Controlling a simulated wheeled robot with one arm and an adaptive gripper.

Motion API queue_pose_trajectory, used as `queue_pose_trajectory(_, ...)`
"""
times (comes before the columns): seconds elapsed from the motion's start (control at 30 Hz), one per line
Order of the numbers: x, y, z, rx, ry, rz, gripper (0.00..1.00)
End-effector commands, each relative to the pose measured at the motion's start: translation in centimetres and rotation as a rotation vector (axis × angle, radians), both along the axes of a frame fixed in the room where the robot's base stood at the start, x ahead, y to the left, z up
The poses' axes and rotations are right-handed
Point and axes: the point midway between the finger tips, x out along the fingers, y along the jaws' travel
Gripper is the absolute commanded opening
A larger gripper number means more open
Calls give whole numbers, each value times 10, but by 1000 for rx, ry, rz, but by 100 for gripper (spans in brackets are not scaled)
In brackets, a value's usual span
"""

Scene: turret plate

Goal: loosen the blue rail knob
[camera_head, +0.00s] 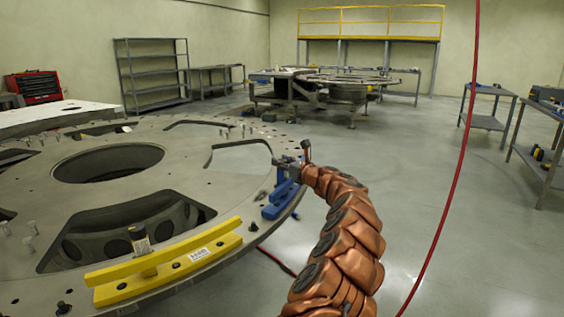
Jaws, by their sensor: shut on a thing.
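The blue rail (277,208) is clamped at the right edge of the large round turret plate (190,150). My gripper (283,165) is at the top of the blue rail, at the end of my copper-coloured arm. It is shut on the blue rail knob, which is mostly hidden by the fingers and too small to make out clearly. The knob's turn position cannot be told.
The plate has large openings and several upright bolts. A red hose (455,180) hangs at right. Open floor (470,250) lies to the right.

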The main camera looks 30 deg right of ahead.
Motion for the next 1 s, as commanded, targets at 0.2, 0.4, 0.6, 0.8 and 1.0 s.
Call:
queue_pose_trajectory(0.2,0,1,-1,1,2,1,2)
queue_pose_trajectory(0.4,0,0,-1,0,1,0,58)
queue_pose_trajectory(0.6,0,0,0,0,1,0,64)
queue_pose_trajectory(0.8,-1,0,0,0,0,-1,64)
queue_pose_trajectory(1.0,-9,-3,1,1,-2,-4,64)
